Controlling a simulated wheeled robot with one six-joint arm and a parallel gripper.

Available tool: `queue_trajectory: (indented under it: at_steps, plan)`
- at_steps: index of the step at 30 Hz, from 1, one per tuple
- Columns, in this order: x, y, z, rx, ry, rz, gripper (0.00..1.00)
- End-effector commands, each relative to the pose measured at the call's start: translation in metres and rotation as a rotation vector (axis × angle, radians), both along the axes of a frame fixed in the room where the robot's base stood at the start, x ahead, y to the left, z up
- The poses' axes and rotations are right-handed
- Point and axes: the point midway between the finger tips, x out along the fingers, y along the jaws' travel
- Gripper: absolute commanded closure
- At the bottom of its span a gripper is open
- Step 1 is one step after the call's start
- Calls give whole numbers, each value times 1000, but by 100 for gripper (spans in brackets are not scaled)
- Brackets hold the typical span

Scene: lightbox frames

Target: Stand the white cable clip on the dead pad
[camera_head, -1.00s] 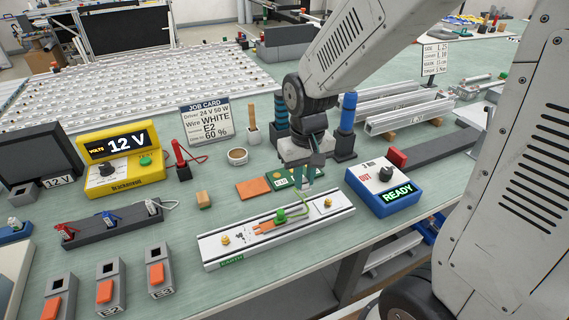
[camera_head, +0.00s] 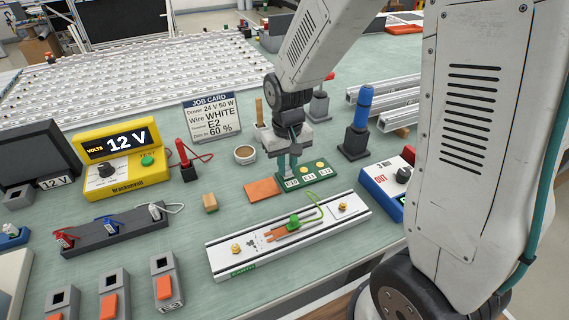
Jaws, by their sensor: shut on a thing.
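The white cable clip (camera_head: 155,211) sits at the right end of a dark rack (camera_head: 112,236), its white lead curling right. Red and blue clips sit left of it. My gripper (camera_head: 289,172) points down at the left end of a green board (camera_head: 282,188) with labels and yellow discs. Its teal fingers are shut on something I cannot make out. I cannot tell for sure which surface is the dead pad; a plain orange pad (camera_head: 262,190) lies left of the board. A green clip (camera_head: 294,220) with a green wire stands on the silver rail (camera_head: 222,262).
A job card (camera_head: 211,117), yellow voltmeter (camera_head: 120,160) and cup (camera_head: 245,155) stand behind. A blue tool in a stand (camera_head: 358,130) is right of the gripper. My arm partly hides the blue timer box (camera_head: 378,183). Orange-fronted grey blocks (camera_head: 166,283) line the front left.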

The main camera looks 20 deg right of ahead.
Motion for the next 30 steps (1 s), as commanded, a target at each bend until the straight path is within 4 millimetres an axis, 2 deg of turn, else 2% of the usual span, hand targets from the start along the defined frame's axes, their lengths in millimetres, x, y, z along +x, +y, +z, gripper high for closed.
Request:
queue_trajectory:
  at_steps: [7, 8, 10, 18, 22, 26, 30]
  plan:
    - [0, 1, -2, 0, 0, 1, 100]
    - [0, 1, -3, 0, 0, 2, 80]
    - [0, 1, -2, 0, -1, 2, 61]
    - [0, 2, -2, 0, -1, 4, 61]
    - [1, 3, 6, 0, -4, 4, 61]
    - [1, 3, 28, 0, -6, 5, 61]
    - [1, 3, 59, 0, -7, 5, 61]
